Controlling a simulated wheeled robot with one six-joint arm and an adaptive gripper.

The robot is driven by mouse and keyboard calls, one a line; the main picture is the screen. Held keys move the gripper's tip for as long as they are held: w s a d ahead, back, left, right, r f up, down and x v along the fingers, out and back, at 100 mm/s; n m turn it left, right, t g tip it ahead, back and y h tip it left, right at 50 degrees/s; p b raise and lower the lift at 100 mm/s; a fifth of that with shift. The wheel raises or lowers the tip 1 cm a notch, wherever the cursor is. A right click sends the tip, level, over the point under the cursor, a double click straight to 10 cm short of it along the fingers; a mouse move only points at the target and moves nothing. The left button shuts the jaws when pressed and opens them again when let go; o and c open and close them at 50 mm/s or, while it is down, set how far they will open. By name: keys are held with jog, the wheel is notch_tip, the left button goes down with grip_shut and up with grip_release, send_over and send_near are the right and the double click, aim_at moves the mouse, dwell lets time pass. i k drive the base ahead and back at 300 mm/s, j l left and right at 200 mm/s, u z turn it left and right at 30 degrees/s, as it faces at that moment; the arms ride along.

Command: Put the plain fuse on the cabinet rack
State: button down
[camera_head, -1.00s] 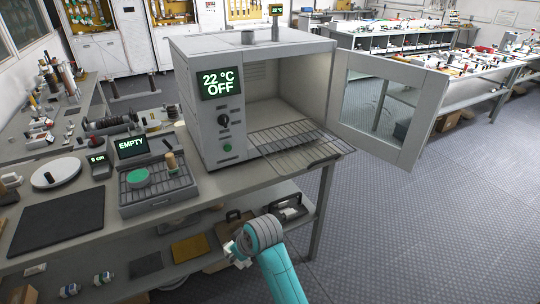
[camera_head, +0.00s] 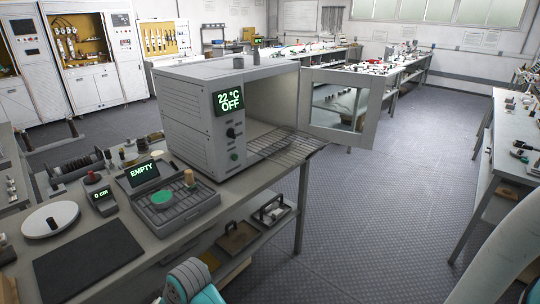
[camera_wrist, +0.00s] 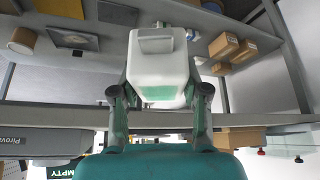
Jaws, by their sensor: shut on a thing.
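In the wrist view, my gripper (camera_wrist: 160,92) is shut on a white, block-shaped fuse (camera_wrist: 158,68) with a green band and a flat tab on its end. One finger presses each side of it. I cannot tell from its visible face whether it is the plain one. The cabinet (camera_head: 185,110) stands on the bench in the head view with its windowed door (camera_head: 368,100) swung wide open. Its wire rack (camera_head: 285,147) sticks out of the opening and looks bare. The cabinet display reads 22 °C OFF. The gripper and fuse are out of the head view.
Left of the cabinet are a tester (camera_head: 176,215) reading EMPTY, a gauge (camera_head: 101,200) reading 0 cm, a white round plate (camera_head: 50,219) and a dark mat (camera_head: 88,258). A lower shelf holds trays (camera_head: 237,237). Floor (camera_head: 390,190) right of the bench is clear.

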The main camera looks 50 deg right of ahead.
aim_at(285, 142)
jog(key=j+z, duration=0.9)
jog(key=z, duration=0.2)
